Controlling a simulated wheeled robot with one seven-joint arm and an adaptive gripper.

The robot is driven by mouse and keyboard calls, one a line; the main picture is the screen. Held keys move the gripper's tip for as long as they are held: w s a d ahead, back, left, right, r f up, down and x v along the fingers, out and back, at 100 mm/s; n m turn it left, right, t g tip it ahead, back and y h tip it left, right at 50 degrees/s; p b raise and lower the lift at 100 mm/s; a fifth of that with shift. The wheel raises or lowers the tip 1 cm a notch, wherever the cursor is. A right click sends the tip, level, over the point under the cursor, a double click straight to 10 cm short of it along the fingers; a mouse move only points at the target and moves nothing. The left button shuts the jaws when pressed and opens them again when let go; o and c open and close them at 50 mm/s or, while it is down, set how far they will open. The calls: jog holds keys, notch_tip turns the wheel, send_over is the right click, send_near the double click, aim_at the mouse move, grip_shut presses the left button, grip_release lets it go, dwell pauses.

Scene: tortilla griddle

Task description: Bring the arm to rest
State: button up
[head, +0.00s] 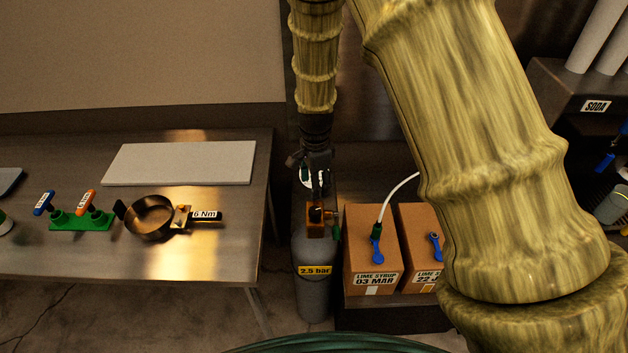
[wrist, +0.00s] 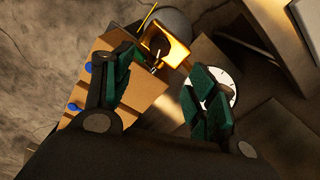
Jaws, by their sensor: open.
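My arm, with a pale green-yellow streaked surface, reaches down at the centre and right of the head view. My gripper (head: 316,184) hangs above the grey gas cylinder (head: 312,290), which carries a yellow "2.5 bar" label. In the wrist view my gripper (wrist: 163,80) has its two green-padded fingers spread, with nothing held between them. A brass regulator block (wrist: 167,44) shows beyond the fingertips, and a round white gauge (wrist: 224,88) is partly hidden behind the right finger. I cannot tell whether the gripper touches the regulator.
Two cardboard lime syrup boxes (head: 372,254) stand right of the cylinder, one with a white hose. A steel table (head: 60,262) at left holds a white board (head: 182,163), a round pan-like tool (head: 150,217) and a green holder (head: 80,221). A soda dispenser (head: 582,92) stands far right.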

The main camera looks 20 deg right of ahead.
dwell(0.3)
jog(key=s+d+f+n, duration=0.3)
jog(key=s+f+n, duration=0.1)
jog(key=s+f, duration=0.6)
jog(key=s+f+n, duration=0.4)
jog(key=s, duration=0.5)
jog(key=s+f+n, duration=0.4)
jog(key=s+f, duration=0.1)
jog(key=s, duration=0.4)
jog(key=s+f+n, duration=0.4)
jog(key=s+n, duration=0.1)
jog(key=s, duration=0.4)
notch_tip(320, 180, down, 15)
jog(key=b, duration=1.5)
jog(key=shift+w+d, duration=0.15)
jog(key=shift+w, duration=0.05)
jog(key=shift+r, duration=0.15)
